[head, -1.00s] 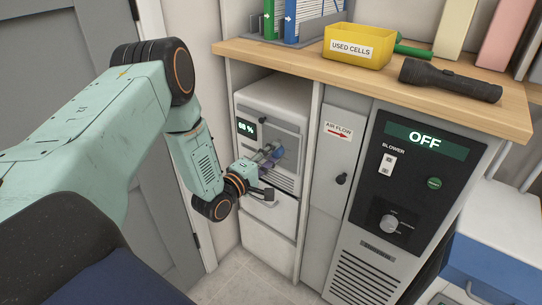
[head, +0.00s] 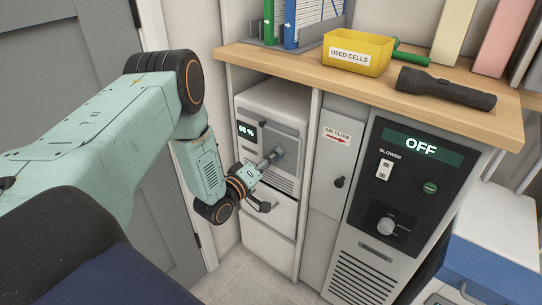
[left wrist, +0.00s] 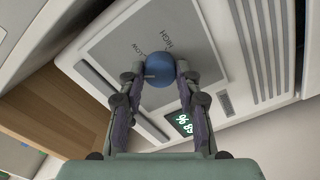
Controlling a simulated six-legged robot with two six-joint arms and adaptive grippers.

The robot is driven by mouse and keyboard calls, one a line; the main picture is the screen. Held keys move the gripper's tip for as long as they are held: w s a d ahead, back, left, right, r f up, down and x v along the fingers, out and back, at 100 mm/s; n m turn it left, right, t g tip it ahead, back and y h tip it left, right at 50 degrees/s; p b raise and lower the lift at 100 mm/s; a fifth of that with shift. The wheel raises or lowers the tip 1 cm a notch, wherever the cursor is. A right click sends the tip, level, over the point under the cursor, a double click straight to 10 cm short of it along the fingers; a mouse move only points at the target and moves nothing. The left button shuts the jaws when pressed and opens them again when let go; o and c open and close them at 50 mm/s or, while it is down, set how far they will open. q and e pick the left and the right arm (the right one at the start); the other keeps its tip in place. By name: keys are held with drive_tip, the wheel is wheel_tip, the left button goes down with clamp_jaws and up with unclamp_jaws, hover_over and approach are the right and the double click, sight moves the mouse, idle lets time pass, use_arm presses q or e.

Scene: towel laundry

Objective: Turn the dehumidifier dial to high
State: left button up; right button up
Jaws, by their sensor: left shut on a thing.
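The dehumidifier (head: 272,128) is the white unit in the left bay of the cabinet, with a lit percent display (head: 247,130) that also shows upside down in the left wrist view (left wrist: 182,122). Its blue round dial (left wrist: 159,70) sits on a grey panel (left wrist: 112,52) with the words HIGH and LOW beside it. My left gripper (left wrist: 160,77) is shut on the dial, one finger on each side. In the head view my left gripper (head: 274,157) reaches the panel and mostly hides the dial. I cannot tell which setting the dial points to. My right gripper is not in view.
A blower panel (head: 405,175) reading OFF, with its own knob, stands to the right, past a narrow air flow door (head: 336,155). The wooden counter (head: 300,62) above holds a yellow used cells bin (head: 357,50) and a flashlight (head: 445,88).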

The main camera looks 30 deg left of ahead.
use_arm(q)
drive_tip(key=m+p, duration=0.9)
drive_tip(key=m, duration=1.2)
drive_tip(key=shift+m, duration=0.4)
drive_tip(key=o, duration=1.2)
drive_tip(key=shift+c, duration=0.2)
drive_tip(key=s, duration=1.2)
drive_tip(key=shift+a, duration=0.45)
